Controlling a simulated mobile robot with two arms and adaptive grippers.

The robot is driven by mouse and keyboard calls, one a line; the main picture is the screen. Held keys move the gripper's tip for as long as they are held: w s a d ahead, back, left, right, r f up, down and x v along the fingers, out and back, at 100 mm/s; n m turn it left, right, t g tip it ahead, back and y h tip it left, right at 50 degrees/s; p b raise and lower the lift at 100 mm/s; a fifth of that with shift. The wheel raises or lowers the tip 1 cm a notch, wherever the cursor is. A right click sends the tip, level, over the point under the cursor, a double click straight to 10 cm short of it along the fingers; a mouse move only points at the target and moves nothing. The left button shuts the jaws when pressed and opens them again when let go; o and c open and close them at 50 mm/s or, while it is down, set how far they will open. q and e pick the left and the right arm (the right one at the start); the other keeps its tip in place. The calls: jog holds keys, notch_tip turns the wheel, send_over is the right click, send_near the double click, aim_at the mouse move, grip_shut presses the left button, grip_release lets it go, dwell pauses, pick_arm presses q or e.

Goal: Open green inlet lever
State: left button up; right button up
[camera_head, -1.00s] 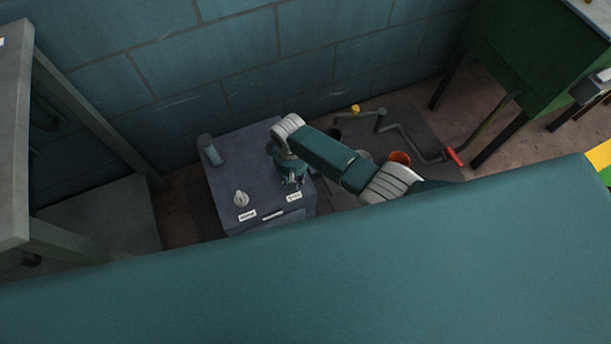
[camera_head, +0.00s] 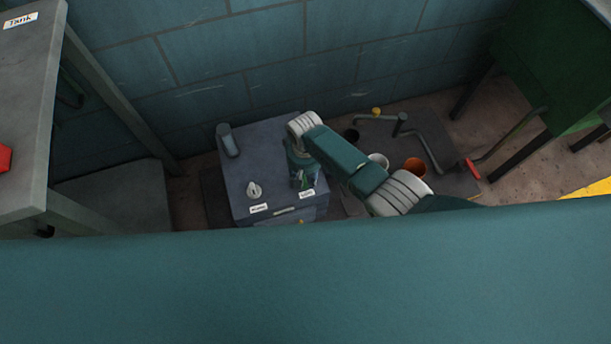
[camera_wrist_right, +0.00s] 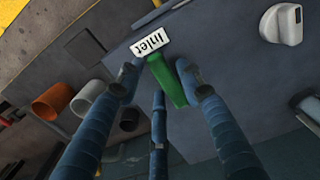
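The green inlet lever (camera_wrist_right: 170,86) sticks out beside the white "Inlet" label (camera_wrist_right: 150,43) in the right wrist view. My right gripper (camera_wrist_right: 160,70) is open, with blue fingers on either side of the lever and a third finger near it. I cannot tell whether any finger touches the lever. In the head view, my right gripper (camera_head: 304,178) is over the right front of the grey box (camera_head: 240,165), largely hiding the lever. My left gripper is not in view.
A white knob (camera_head: 254,190) stands on the box, left of my right gripper. A grey cylinder (camera_head: 228,141) is at its back left. A blue block wall stands behind.

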aim_at(305, 179)
notch_tip(305, 179, up, 12)
dwell(0.9)
dwell(0.3)
